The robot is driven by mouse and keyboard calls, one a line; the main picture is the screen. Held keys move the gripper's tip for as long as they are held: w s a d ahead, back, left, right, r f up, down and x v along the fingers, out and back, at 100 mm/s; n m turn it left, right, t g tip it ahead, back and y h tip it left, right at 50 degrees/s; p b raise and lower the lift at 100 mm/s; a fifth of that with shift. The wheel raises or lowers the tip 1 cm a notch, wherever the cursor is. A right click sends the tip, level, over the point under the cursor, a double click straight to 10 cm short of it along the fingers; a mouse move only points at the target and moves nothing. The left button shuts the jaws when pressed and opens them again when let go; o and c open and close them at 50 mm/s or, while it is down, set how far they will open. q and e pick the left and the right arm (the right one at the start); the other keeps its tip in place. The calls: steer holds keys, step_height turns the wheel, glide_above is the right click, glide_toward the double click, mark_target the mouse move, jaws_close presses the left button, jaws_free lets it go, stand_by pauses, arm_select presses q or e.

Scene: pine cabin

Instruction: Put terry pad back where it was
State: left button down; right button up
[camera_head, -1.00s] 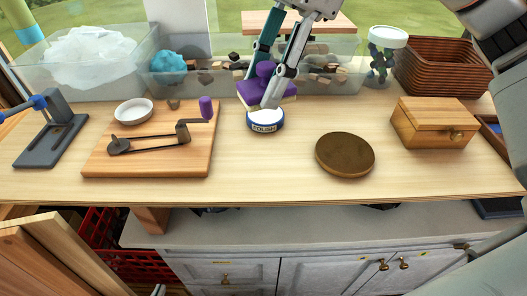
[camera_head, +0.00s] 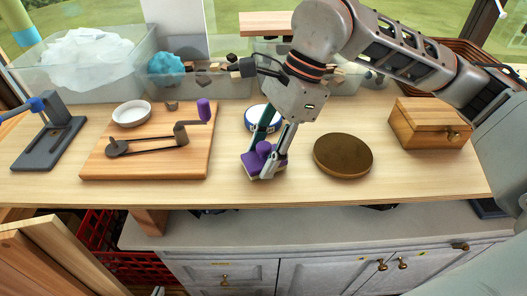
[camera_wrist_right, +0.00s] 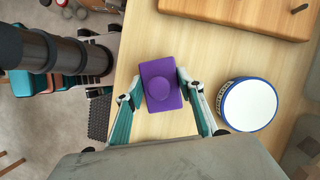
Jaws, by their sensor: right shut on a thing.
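The terry pad, a purple block with a round knob and a pale underside (camera_head: 252,166), is near the bench's front edge, left of the brown disc. My right gripper (camera_head: 265,160) is shut on it, one finger on each side; the wrist view shows the purple pad (camera_wrist_right: 160,84) between the fingertips. I cannot tell whether the pad touches the bench. The white and blue polish tin (camera_head: 256,115) stands behind it, partly hidden by the gripper, and beside it in the wrist view (camera_wrist_right: 249,104). A tip of my left gripper (camera_head: 158,290) barely shows at the bottom edge; its state is unclear.
A dark brown round disc (camera_head: 343,156) lies right of the pad, with a wooden box (camera_head: 430,123) beyond. A wooden board (camera_head: 150,165) with a crank device and white dish is at left. Clear bins line the back. The bench (camera_head: 230,187) is bare around the pad.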

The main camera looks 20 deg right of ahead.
steer(key=shift+f, duration=0.15)
steer(key=o, duration=1)
steer(key=shift+r, duration=0.3)
steer(key=v, duration=1.1)
steer(key=shift+d+r+b, duration=0.15)
steer(key=shift+r+b, duration=0.15)
steer(key=shift+r, duration=0.05)
